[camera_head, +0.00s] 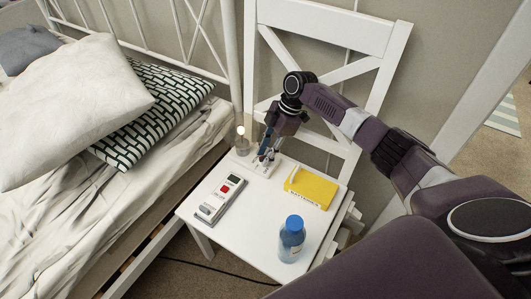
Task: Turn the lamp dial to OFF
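A small lamp (241,137) with a lit bulb stands at the back left corner of the white chair seat or stool top. My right gripper (266,158) points down just right of the lamp, over a small light-coloured plate or base at the back of the surface. The dial cannot be made out; the gripper covers that spot. Whether the fingers are open or shut, or touch anything, is too small to tell. My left gripper is not in view.
On the white surface (255,220) are a grey-white device with a red button (221,198), a yellow box (311,187) and a blue-capped bottle (291,239). A bed with pillows (75,105) is on the left. A white chair back (325,30) rises behind.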

